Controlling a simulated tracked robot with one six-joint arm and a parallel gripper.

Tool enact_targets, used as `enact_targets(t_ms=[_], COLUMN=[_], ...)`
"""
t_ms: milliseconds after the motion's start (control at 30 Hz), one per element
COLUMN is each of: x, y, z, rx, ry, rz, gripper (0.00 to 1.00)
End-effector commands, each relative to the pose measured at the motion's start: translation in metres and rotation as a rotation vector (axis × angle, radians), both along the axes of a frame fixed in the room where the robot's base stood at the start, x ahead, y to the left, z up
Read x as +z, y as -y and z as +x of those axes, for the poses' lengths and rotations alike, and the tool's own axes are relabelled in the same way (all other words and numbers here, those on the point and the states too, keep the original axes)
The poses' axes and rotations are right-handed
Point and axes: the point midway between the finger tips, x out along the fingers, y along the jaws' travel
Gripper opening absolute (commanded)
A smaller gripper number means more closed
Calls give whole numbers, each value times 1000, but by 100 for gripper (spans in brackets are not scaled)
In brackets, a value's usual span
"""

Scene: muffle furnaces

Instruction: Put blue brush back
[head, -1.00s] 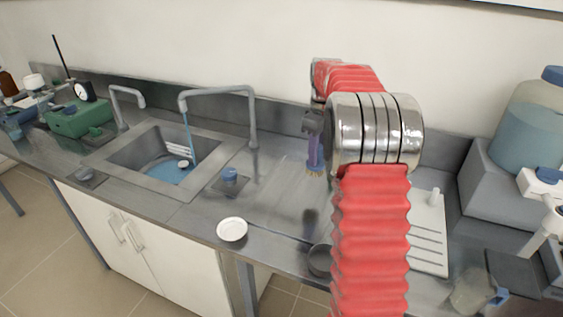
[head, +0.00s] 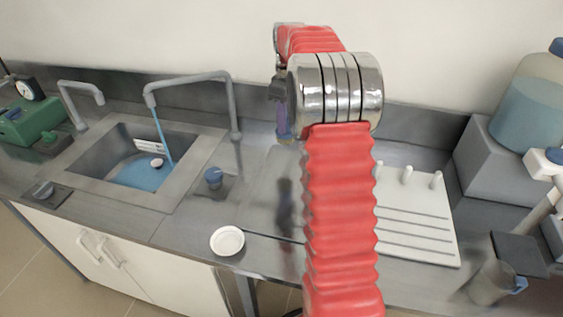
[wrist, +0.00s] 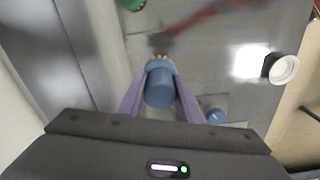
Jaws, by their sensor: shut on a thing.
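My gripper (wrist: 160,98) has purple fingers and is shut on the blue brush (wrist: 160,86), whose round blue body sits between the fingertips with pale bristles at its far end. In the head view my gripper (head: 282,122) is partly behind my red arm, and only a little of the brush (head: 285,138) shows below the fingers. The brush is held over the steel worktop between the sink and the white rack. I cannot tell the gap beneath it.
The sink (head: 140,170) with blue water and a tall tap (head: 200,78) is left. A small blue-topped item (head: 213,176) sits on a grey plate beside it. A white dish (head: 227,241) is at the front edge. A white pegged rack (head: 420,222) is right; a large bottle (head: 525,112) stands beyond.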

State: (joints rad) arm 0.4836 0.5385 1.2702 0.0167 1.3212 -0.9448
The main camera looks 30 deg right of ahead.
Motion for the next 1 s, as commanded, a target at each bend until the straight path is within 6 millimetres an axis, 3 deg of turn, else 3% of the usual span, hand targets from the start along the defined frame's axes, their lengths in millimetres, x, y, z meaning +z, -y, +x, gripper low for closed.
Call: enact_targets(t_ms=[167, 533, 1000], x=[-7, -59, -70], y=[-4, -5, -6], z=[2, 3, 3], rx=[7, 9, 10], ry=[-1, -2, -2], rz=[0, 1, 1], gripper=[3, 3, 3])
